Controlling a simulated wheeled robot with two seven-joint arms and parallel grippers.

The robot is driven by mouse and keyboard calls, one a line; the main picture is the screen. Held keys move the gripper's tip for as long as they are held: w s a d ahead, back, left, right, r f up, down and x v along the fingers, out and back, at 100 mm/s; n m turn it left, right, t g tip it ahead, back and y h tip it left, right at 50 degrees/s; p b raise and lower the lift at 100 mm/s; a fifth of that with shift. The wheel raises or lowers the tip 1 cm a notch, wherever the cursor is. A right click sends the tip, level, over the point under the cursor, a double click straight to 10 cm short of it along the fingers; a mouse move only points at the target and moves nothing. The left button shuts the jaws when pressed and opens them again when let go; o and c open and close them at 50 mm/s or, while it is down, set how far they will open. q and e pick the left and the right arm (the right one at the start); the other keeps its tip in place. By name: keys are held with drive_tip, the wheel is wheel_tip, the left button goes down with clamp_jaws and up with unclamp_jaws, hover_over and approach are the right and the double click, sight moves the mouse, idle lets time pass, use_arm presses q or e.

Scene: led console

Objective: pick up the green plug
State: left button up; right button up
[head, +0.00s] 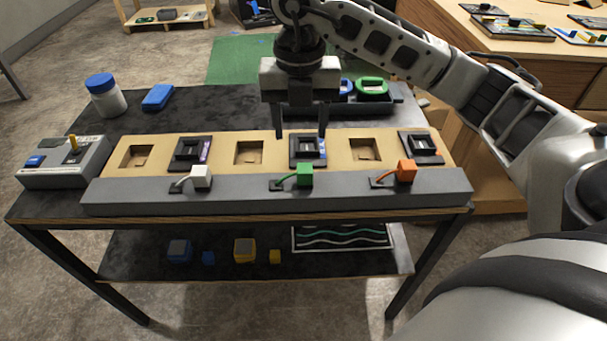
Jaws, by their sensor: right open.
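The green plug (305,175) sits on the front grey ledge of the console (330,195), with a green cable running left from it. A white plug (201,176) is to its left and an orange plug (405,170) to its right on the same ledge. My right gripper (302,136) points down over the middle of the console, its fingers apart and empty. It is behind and above the green plug, near a dark socket module (308,150), and apart from the plug. My left gripper is not in view.
A grey control box (65,165) with a yellow lever stands at the left. A white jar (105,97) and a blue block (158,97) are behind it. A dark tray with a green-handled item (372,88) lies behind the console. A lower shelf (220,270) holds small blocks.

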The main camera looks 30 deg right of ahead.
sight(305, 168)
wheel_tip(305, 168, down, 6)
drive_tip(key=f, duration=0.3)
drive_tip(key=f+p, duration=0.1)
drive_tip(key=shift+s+d+f, duration=0.15)
drive_tip(key=shift+s+d, duration=0.1)
drive_tip(key=shift+s, duration=0.15)
drive_tip(key=shift+f, duration=0.45)
drive_tip(key=c, duration=1.1)
